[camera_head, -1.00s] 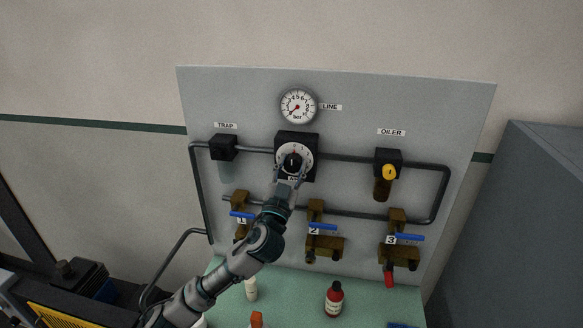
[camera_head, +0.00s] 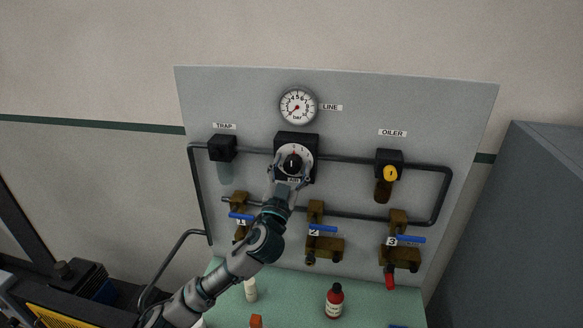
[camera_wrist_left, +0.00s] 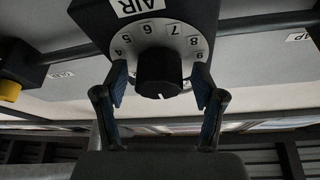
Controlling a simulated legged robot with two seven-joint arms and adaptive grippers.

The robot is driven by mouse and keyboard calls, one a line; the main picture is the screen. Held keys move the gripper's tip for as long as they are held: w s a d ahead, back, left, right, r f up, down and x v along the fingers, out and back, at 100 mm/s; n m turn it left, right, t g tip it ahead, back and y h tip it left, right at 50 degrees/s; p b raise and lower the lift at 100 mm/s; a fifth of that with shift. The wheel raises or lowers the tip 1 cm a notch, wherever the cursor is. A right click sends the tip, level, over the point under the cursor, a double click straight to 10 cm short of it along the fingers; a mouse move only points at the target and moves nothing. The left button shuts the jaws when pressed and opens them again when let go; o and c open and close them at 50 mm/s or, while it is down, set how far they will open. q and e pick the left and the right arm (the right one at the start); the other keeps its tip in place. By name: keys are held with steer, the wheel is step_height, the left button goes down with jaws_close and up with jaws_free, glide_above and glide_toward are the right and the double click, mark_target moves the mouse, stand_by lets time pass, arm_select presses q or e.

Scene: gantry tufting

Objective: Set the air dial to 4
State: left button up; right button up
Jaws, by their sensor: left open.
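The air dial is a round white face (camera_head: 306,158) with a black knob (camera_head: 292,163) on a black block at the panel's middle. In the left wrist view, the knob (camera_wrist_left: 158,72) stands out from the numbered face (camera_wrist_left: 190,48), under the AIR label (camera_wrist_left: 138,6). A small white mark shows at the knob's lower edge there, and the 4 is at the face's left. My left gripper (camera_wrist_left: 160,88) is open, one finger on each side of the knob, with visible gaps. In the head view, the left gripper (camera_head: 286,174) partly hides the dial's lower part.
A LINE gauge (camera_head: 298,106) is above the dial. The trap (camera_head: 222,149) is left and the oiler's yellow knob (camera_head: 390,172) right. Pipes and blue-handled valves (camera_head: 322,227) lie below. A red bottle (camera_head: 334,301) stands on the green bench (camera_head: 285,290).

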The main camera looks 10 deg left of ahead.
arm_select(q)
steer(key=shift+s+f, duration=0.1)
steer(key=shift+s, duration=0.45)
steer(key=v, duration=1.1)
steer(key=shift+f, duration=0.15)
steer(key=shift+w, duration=0.2)
